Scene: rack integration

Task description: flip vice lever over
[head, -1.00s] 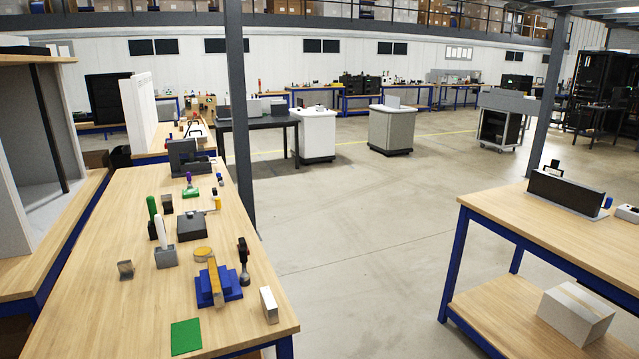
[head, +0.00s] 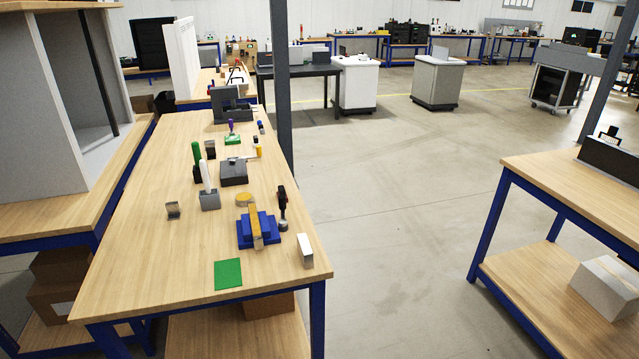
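A dark grey block-shaped device (head: 233,174) sits on the wooden workbench, near the middle. A small lever with a yellow handle (head: 257,151) stands at its back right side. A blue stepped fixture with a yellow bar across it (head: 245,232) sits closer to the front. A larger dark grey machine-like fixture (head: 228,105) stands at the bench's far end. I cannot tell for certain which of these is the vice. Neither of my grippers shows in the head view.
Open floor lies right.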

